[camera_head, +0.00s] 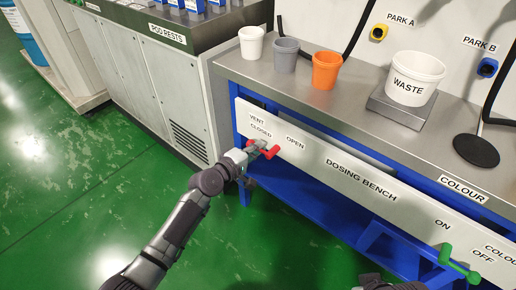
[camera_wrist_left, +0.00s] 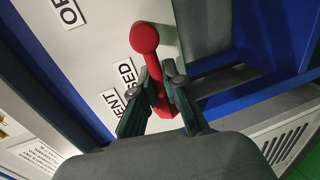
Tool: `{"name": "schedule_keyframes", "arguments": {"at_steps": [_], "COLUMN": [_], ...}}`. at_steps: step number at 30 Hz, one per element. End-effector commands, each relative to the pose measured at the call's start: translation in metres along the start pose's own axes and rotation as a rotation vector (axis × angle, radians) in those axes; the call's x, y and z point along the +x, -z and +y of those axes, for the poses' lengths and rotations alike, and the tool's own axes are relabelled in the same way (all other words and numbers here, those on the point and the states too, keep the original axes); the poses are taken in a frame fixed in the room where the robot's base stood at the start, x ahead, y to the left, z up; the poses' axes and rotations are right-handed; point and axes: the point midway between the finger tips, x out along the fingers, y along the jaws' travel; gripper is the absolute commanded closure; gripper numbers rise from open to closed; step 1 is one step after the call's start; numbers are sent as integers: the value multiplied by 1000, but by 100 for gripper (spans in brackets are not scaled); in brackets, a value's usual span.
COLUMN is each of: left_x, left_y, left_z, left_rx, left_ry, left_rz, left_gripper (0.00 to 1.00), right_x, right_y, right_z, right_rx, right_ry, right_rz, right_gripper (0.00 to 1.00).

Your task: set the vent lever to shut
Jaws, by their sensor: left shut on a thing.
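The red vent lever (camera_head: 271,152) is on the white front panel of the dosing bench, under the VENT label (camera_head: 257,118) and between the CLOSED (camera_head: 261,130) and OPEN (camera_head: 296,143) labels. My left gripper (camera_head: 256,148) is at the lever. In the left wrist view the red lever (camera_wrist_left: 146,40) shows its round knob beyond the fingertips, and its red stem runs between the two fingers of the left gripper (camera_wrist_left: 162,88), which is shut on it. Part of the lever is hidden behind the fingers. Which label the lever points at is hard to tell. My right gripper is not clearly visible.
On the bench top stand white (camera_head: 251,42), grey (camera_head: 285,55) and orange (camera_head: 325,70) cups and a WASTE bucket (camera_head: 414,80) on a scale. A green COLOUR lever (camera_head: 452,262) is at the lower right of the panel. The green floor (camera_head: 70,190) at left is clear.

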Motion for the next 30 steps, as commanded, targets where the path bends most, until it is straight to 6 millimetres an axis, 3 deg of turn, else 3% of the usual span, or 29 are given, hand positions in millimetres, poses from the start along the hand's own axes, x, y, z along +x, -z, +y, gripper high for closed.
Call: {"name": "schedule_keyframes", "arguments": {"at_steps": [11,12,16,17,26,30], "left_x": [0,0,0,0,-1,-14], "left_y": [0,0,0,0,0,0], "left_z": [-1,-1,-1,-1,-1,-2], "left_rx": [-10,-10,-8,-8,-6,-6], "left_ry": [2,2,2,2,1,2], "left_rz": [-1,-1,-1,-1,-1,-2], "left_gripper": [100,87,65,64,64,64], "right_x": [0,0,0,0,0,0], "right_y": [0,0,0,0,1,1], "right_z": [0,0,0,0,0,0], "right_rx": [0,0,0,0,1,1], "right_ry": [0,0,0,0,0,0], "right_rz": [-1,-1,0,0,3,2], "right_gripper": [32,32,32,32,32,32]}}
